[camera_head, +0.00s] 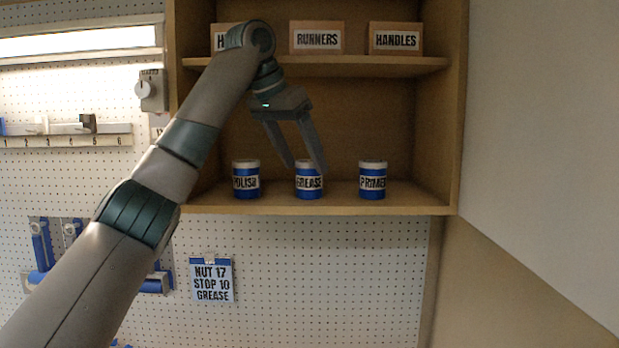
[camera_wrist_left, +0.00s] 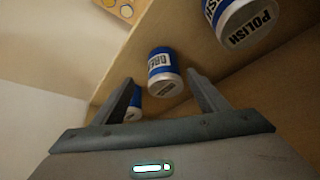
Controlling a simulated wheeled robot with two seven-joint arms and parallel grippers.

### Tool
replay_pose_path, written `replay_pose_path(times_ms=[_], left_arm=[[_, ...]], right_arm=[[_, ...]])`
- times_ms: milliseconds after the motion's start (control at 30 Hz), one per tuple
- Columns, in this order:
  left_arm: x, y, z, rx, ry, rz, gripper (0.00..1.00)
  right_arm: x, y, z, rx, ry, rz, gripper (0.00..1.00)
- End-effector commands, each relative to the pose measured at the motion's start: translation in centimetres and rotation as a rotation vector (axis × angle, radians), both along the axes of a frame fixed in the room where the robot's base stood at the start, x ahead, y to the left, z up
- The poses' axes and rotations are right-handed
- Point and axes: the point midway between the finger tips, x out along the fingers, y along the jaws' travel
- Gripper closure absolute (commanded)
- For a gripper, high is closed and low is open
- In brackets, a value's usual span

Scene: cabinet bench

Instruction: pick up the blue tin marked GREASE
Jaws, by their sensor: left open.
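The blue tin marked GREASE (camera_head: 309,182) stands upright in the middle of the lower cabinet shelf, between the POLISH tin (camera_head: 246,180) and the PRIMER tin (camera_head: 372,181). My left gripper (camera_head: 306,168) is open, its fingertips just above and in front of the GREASE tin's top in the head view. In the left wrist view the GREASE tin (camera_wrist_left: 163,72) shows beyond and between the open fingers (camera_wrist_left: 160,80), with nothing held. The POLISH tin (camera_wrist_left: 243,22) is at the upper right there. Part of another blue tin (camera_wrist_left: 133,104) shows beside the left finger. My right gripper is not in view.
The upper shelf (camera_head: 350,66) holds boxes marked RUNNERS (camera_head: 317,38) and HANDLES (camera_head: 395,39), and one partly hidden by my arm. The cabinet's right side wall (camera_head: 453,110) bounds the shelf. A note reading NUT 17, STOP 10, GREASE (camera_head: 212,281) hangs on the pegboard below.

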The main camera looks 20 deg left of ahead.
Motion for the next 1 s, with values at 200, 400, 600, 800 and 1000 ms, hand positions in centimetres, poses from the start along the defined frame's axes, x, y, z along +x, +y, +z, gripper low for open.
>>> replay_pose_path(times_ms=[200, 400, 600, 800, 1000], left_arm=[[0.1, -0.1, -0.2, 0.0, -0.001, 0.0, 0.32], [0.2, -0.1, -0.3, 0.0, 0.0, 0.0, 0.32], [1.0, -0.1, -1.0, 0.001, 0.002, 0.001, 0.32], [2.3, -0.3, -2.6, 0.001, 0.002, 0.001, 0.32], [3.0, -0.8, -4.3, 0.0, 0.0, 0.001, 0.32]], right_arm=[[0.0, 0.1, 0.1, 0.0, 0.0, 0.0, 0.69], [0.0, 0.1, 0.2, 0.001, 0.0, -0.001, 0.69], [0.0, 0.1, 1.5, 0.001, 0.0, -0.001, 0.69], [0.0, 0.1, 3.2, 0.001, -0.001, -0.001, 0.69], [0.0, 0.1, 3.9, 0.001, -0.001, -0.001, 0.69]])
